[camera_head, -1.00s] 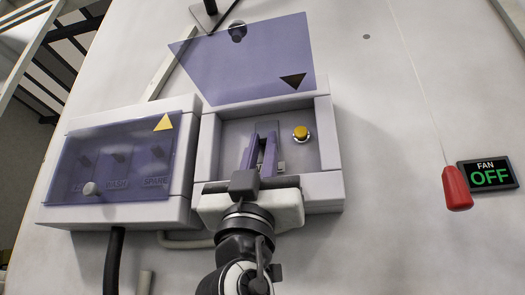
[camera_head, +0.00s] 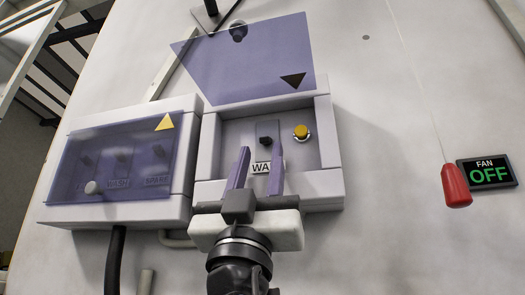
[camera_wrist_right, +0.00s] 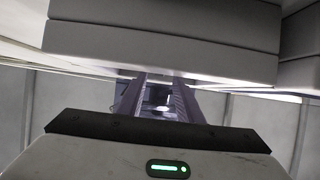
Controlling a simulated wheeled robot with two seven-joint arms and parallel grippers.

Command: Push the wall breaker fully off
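The wall breaker (camera_head: 266,141) is a small dark toggle on a grey plate inside the right-hand box, above a partly hidden label reading "WA". The box's tinted purple cover (camera_head: 245,60) is swung up and open. My right gripper (camera_head: 261,153) is in front of the box, its two purple fingers apart and pointing up towards the toggle, with nothing visible between them but the label behind. Whether a fingertip touches the toggle cannot be told. The parted fingers also show in the right wrist view (camera_wrist_right: 157,88), where the toggle is not clear. My left gripper is not in view.
A yellow button (camera_head: 301,132) sits right of the toggle inside the box (camera_head: 329,150). At left, another box has a closed tinted cover (camera_head: 118,160). A red pull handle (camera_head: 456,186) hangs at right beside a "FAN OFF" sign (camera_head: 488,173).

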